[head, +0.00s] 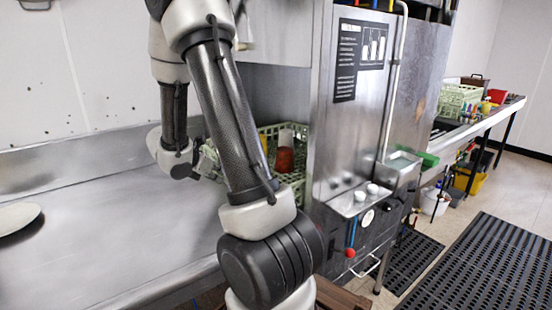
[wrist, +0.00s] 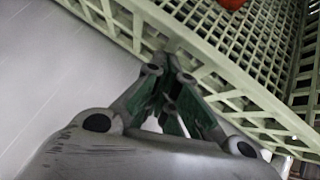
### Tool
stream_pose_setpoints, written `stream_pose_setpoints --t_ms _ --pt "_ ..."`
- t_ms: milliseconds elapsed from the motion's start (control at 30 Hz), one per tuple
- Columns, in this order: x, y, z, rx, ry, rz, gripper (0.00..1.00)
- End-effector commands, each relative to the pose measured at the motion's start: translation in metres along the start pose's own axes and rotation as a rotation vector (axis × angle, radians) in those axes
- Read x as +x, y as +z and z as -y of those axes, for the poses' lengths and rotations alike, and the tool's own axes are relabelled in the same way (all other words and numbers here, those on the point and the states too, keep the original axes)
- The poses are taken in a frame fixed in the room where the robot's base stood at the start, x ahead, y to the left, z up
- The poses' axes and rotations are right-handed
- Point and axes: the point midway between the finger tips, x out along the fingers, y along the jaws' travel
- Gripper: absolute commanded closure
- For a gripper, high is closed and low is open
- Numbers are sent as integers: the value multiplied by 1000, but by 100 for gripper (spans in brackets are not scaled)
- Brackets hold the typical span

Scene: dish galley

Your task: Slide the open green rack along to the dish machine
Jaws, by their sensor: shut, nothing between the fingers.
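The open green rack (head: 296,182) stands at the opening of the dish machine (head: 345,130), partly hidden behind my arm in the head view. A red-brown cup (head: 285,158) and something yellow show inside it. In the wrist view the rack's pale green lattice wall (wrist: 200,58) fills the top and right. My gripper (wrist: 172,62) is shut and empty, its fingertips at the lower edge of the rack's near wall. They look touching or very close; I cannot tell which.
A bare steel counter (head: 110,225) lies left of the rack, with a white plate (head: 18,217) at its left edge. Beyond the machine, another counter (head: 470,130) holds a second green rack (head: 457,97). Black mats (head: 490,260) cover the floor at right.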

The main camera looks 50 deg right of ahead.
Motion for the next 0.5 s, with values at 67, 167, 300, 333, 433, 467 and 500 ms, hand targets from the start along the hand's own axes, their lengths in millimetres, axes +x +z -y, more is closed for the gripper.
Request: stream_pose_setpoints --t_ms 67,167,300,333,433,467,500 --pt "6 6 4 3 -4 1 100" --pt "13 12 8 3 -5 1 100" --pt "22 22 13 3 -4 1 100" --pt "24 24 14 3 -4 1 100" --pt "31 30 18 3 -4 2 100" --pt "33 32 19 3 -4 1 100" --pt "36 34 21 4 -4 1 100"
